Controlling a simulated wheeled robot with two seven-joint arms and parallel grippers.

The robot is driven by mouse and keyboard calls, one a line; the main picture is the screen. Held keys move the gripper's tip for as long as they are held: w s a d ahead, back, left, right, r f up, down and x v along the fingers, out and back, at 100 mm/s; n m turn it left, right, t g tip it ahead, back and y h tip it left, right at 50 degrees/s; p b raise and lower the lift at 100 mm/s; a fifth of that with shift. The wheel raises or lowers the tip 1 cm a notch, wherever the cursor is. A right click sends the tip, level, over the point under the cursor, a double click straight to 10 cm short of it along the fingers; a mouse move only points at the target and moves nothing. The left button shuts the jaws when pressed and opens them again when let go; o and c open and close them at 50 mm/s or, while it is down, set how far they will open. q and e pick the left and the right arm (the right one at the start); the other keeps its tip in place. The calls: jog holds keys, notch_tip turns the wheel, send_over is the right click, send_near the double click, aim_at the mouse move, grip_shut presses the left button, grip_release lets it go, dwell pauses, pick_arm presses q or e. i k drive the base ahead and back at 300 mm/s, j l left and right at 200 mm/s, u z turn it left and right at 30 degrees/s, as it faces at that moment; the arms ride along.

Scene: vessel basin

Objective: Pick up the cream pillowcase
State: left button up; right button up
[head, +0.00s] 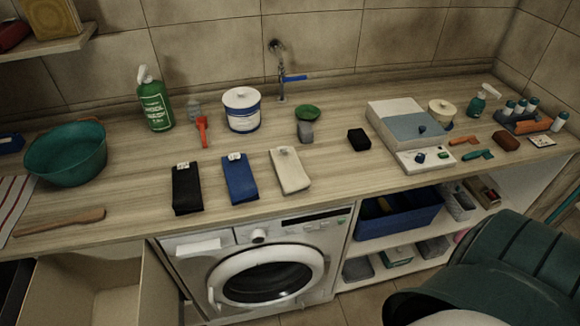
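The cream pillowcase (290,172) lies folded in a narrow strip on the wooden counter, right of the middle of the front row. A small light tag or clip shows at its far end. A folded blue cloth (240,180) lies just left of it, and a folded black cloth (187,190) lies further left. The three lie side by side with gaps between them. Neither of my grippers is in the head view, and nothing touches the pillowcase.
Behind the row stand a white tub (242,112), a green-topped cup (306,130) and a tap (281,80). A small black block (359,139) lies to the right. A washing machine (262,270) is below the counter. A large dark green object (500,265) fills the lower right.

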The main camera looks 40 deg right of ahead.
aim_at(292, 180)
jog(key=j+z, duration=0.1)
jog(key=z, duration=0.3)
jog(key=j+z, duration=0.1)
jog(key=z, duration=0.35)
jog(key=j+z, duration=0.1)
jog(key=z, duration=0.3)
